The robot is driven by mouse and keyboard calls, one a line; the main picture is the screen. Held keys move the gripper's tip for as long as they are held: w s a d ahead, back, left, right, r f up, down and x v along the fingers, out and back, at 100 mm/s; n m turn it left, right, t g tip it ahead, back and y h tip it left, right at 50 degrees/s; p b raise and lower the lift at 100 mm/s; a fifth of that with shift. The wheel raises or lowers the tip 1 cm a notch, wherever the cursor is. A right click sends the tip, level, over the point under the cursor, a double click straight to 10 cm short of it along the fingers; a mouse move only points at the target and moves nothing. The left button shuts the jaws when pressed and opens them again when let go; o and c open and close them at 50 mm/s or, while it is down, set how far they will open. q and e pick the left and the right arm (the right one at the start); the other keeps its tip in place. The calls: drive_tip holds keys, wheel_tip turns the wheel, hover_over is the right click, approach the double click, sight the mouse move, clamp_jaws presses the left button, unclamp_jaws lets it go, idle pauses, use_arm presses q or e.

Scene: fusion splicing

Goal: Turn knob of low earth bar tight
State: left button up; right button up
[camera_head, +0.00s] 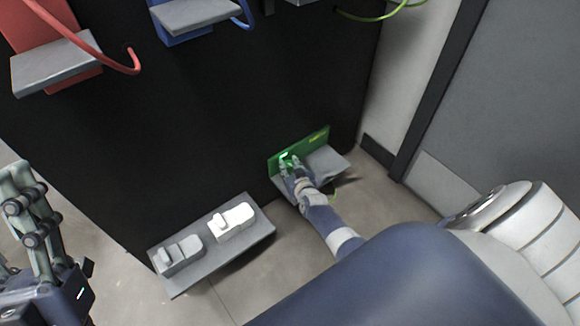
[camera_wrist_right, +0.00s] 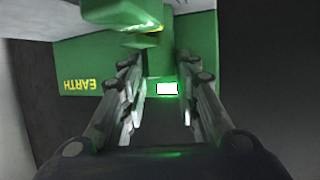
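The low earth bar is a green panel (camera_head: 317,144) above a grey shelf, low on the black wall. In the right wrist view its plate (camera_wrist_right: 78,66) reads "EARTH", upside down. My right gripper (camera_head: 289,165) is at the panel. In the wrist view its fingers (camera_wrist_right: 158,62) stand apart, on either side of a narrow green part that may be the knob; I see no clear contact. A bright white-green light (camera_wrist_right: 167,89) shows between the fingers. My left gripper (camera_head: 18,182) is at the left edge, away from the bar; its opening is unclear.
A grey shelf with two switch-like boxes (camera_head: 232,222) stands left of the bar. Higher up are a red bracket (camera_head: 58,62) with a red cable and a blue bracket (camera_head: 195,14). A grey door (camera_head: 500,110) is at the right.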

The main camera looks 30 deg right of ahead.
drive_tip(key=shift+o, duration=0.9)
drive_tip(key=v, duration=1.2)
drive_tip(key=shift+a, duration=0.1)
